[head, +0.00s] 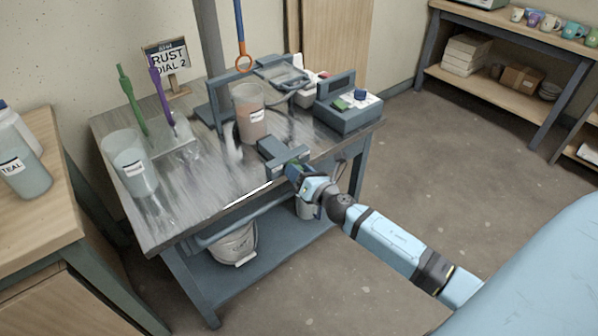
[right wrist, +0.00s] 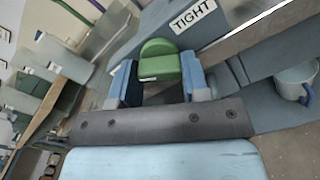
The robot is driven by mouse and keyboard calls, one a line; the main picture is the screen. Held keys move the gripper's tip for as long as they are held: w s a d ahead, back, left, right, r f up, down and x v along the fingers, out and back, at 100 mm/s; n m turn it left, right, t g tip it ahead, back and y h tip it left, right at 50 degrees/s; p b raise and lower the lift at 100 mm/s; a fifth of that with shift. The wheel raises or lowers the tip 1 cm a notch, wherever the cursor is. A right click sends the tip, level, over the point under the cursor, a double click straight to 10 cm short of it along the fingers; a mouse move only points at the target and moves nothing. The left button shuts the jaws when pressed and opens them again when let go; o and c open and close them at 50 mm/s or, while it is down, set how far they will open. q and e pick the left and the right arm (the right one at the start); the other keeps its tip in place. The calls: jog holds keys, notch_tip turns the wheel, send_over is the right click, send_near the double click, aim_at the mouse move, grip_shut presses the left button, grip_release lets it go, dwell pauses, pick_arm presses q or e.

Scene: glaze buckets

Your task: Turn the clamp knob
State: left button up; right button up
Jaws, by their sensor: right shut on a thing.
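The green clamp knob (right wrist: 160,62) sits between the two fingers of my right gripper (right wrist: 162,82) in the right wrist view. The gripper is shut on it. The knob is against a grey clamp block (right wrist: 150,30) with a label reading TIGHT (right wrist: 192,15). In the head view the block (head: 275,149) is at the front edge of the metal table (head: 190,190). My right gripper (head: 297,174) reaches it from the right, and the knob is mostly hidden there. My left gripper is not in view.
On the table stand a clear labelled bucket (head: 128,165), a pinkish bucket (head: 248,113), a green paddle (head: 132,100), a purple paddle (head: 161,95) and a grey box (head: 348,115). A white bucket (head: 234,244) is on the lower shelf. Open floor lies to the right.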

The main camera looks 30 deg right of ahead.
dwell(0.5)
jog(key=o, duration=0.9)
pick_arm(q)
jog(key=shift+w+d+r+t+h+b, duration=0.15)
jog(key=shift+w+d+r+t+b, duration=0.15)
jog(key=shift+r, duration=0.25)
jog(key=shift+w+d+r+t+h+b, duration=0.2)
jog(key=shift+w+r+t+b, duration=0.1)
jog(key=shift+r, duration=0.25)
pick_arm(e)
jog(key=s, duration=0.9)
jog(key=s+d, duration=0.1)
jog(key=s, duration=0.3)
jog(key=shift+s, duration=0.4)
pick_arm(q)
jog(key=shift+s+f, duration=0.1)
